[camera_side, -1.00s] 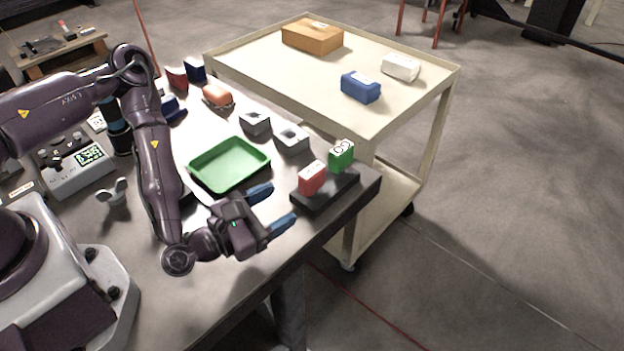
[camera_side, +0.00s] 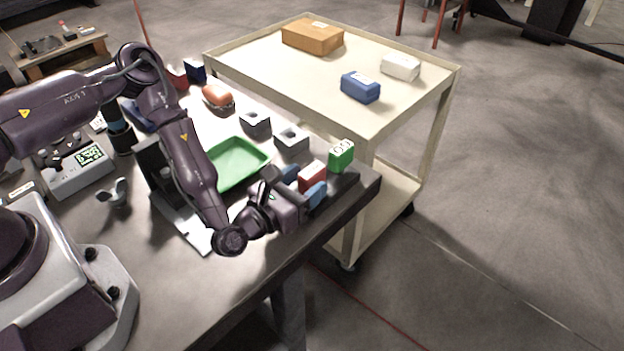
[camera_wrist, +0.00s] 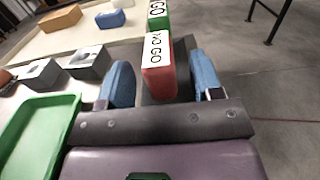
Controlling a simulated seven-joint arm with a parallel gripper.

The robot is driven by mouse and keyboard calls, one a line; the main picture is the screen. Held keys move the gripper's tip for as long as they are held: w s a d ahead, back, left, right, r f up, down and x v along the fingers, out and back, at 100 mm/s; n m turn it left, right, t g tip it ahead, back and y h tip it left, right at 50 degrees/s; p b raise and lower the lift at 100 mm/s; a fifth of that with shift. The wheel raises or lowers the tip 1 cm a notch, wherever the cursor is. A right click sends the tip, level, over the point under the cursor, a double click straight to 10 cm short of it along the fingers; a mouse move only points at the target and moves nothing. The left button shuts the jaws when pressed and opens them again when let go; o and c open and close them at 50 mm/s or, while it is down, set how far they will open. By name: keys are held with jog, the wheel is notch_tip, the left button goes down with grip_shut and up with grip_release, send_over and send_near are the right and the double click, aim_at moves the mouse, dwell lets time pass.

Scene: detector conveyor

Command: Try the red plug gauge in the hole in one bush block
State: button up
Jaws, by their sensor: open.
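The red plug gauge (camera_side: 312,176), a block marked "NO GO" in the wrist view (camera_wrist: 158,66), stands in a dark holder (camera_side: 343,188) near the table's right corner. My gripper (camera_side: 304,184) is open, with one blue finger on each side of the red gauge. In the wrist view my gripper (camera_wrist: 163,84) shows gaps between the fingers and the gauge. Two grey bush blocks with holes stand behind the green tray: one at left (camera_side: 255,124), one at right (camera_side: 291,140). The wrist view shows them at left (camera_wrist: 41,74) and (camera_wrist: 89,63).
A green "GO" gauge (camera_side: 341,155) stands just beyond the red one in the same holder. The green tray (camera_side: 262,160) lies left of my gripper. A cream cart (camera_side: 300,85) with several boxes stands behind the table.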

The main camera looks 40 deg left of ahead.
aim_at(315, 172)
jog(key=shift+w, duration=1.5)
jog(key=c, duration=1)
jog(key=shift+c, duration=0.2)
jog(key=shift+r, duration=0.1)
jog(key=shift+r, duration=0.35)
jog(key=r, duration=0.8)
jog(key=shift+w+a+r, duration=0.1)
jog(key=shift+a+r, duration=0.2)
jog(key=shift+a, duration=0.05)
jog(key=w+a+n+g+y, duration=0.1)
jog(key=w+a+y, duration=0.3)
jog(key=a, duration=0.9)
jog(key=w+a+n+g+y, duration=0.1)
jog(key=w+a+n+y, duration=0.3)
jog(key=a, duration=1)
jog(key=shift+f+n, duration=0.25)
jog(key=shift+n, duration=0.05)
jog(key=shift+w, duration=0.1)
